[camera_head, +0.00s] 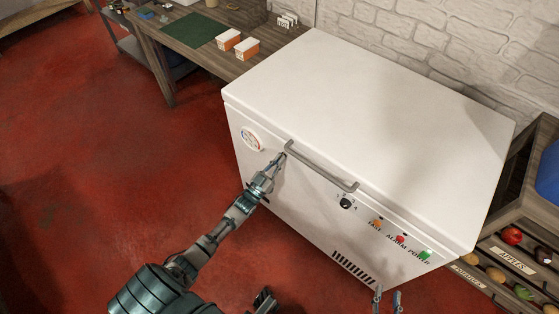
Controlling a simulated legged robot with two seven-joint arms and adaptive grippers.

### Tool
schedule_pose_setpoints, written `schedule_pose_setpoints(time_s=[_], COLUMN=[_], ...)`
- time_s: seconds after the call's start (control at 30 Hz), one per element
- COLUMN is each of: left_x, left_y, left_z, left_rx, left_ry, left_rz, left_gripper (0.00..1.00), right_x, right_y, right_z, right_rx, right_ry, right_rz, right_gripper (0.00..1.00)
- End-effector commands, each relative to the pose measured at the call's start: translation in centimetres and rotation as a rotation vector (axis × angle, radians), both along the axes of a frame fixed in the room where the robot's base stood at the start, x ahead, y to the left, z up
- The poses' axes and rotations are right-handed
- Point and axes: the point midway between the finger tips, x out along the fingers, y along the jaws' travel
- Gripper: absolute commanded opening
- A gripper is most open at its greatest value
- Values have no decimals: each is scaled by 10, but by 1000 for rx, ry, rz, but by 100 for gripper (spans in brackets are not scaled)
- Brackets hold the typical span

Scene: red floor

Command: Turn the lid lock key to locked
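A white chest freezer (350,90) stands with its lid down. A grey bar handle (322,169) runs along the lid's front edge. My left gripper (279,160) reaches up to the front face, by the left end of the handle. Its fingertips are small and close to the front; I cannot tell whether they are open, shut or touching anything. No lock key can be made out; the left gripper covers part of the front there. My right gripper (388,298) is at the bottom edge, its two fingertips apart with nothing between them, below the front panel.
The front has a round gauge (251,140), a black knob (347,203), orange (377,224), red (400,239) and green (425,255) lights and a vent (353,267). A wooden bench (245,17) stands behind left. A produce rack (535,228) stands right. Red floor lies open at left.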

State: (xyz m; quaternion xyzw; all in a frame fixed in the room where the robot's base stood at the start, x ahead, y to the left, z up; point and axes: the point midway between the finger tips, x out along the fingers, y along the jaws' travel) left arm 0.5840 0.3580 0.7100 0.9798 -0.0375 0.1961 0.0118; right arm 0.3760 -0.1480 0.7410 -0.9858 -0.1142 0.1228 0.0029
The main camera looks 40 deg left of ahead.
Motion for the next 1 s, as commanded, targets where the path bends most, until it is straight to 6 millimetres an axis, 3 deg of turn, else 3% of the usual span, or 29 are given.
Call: schedule_pose_setpoints(time_s=[0.03,0.53,0.63,0.67,1.0], left_x=[-1,-2,-1,-1,-5], left_y=[-1,-1,-1,-1,0], left_z=[-9,-9,-9,-8,-4], left_rx=[10,27,25,25,25], left_ry=[19,18,17,15,4], left_rz=[-1,-1,0,0,-1], left_gripper=[0,0,27,29,29], right_x=[0,0,0,0,0], right_y=[0,0,0,0,0], right_z=[-1,0,0,0,1], right_rx=[1,3,3,4,1], right_ry=[-2,-7,-7,-6,-7], right_rz=[0,0,0,0,2], right_gripper=[40,40,40,40,40])
